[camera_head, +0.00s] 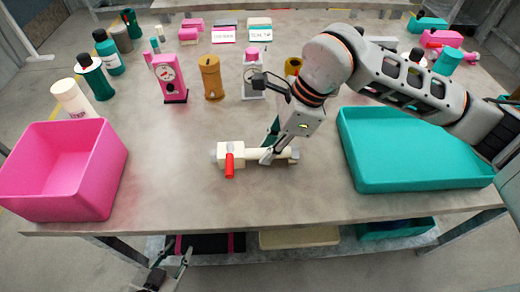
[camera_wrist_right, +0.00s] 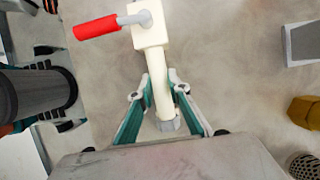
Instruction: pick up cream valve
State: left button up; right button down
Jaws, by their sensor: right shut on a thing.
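The cream valve (camera_head: 253,155) lies on the table near its front edge, with a red handle (camera_head: 229,165) at its left end and grey end pieces. My right gripper (camera_head: 270,155) comes down over the right part of its pipe and is shut on it. In the right wrist view the cream valve (camera_wrist_right: 155,60) runs between the two fingers (camera_wrist_right: 162,95), which touch the pipe on both sides. The valve still appears to be at table level. My left gripper (camera_head: 170,274) is low, in front of the table edge, empty, with its fingers apart.
A pink bin (camera_head: 62,170) stands at the left and a teal tray (camera_head: 415,180) at the right. Behind are a pink gauge unit (camera_head: 169,78), a brown-yellow part (camera_head: 211,77) and several bottles. The table between bin and valve is clear.

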aim_at(260, 151)
notch_tip(260, 151, up, 10)
jog(key=shift+r, duration=0.25)
dwell(0.5)
pick_arm(q)
jog(key=shift+s+f, duration=0.1)
jog(key=shift+f, duration=0.1)
pick_arm(e)
jog(key=shift+f, duration=0.4)
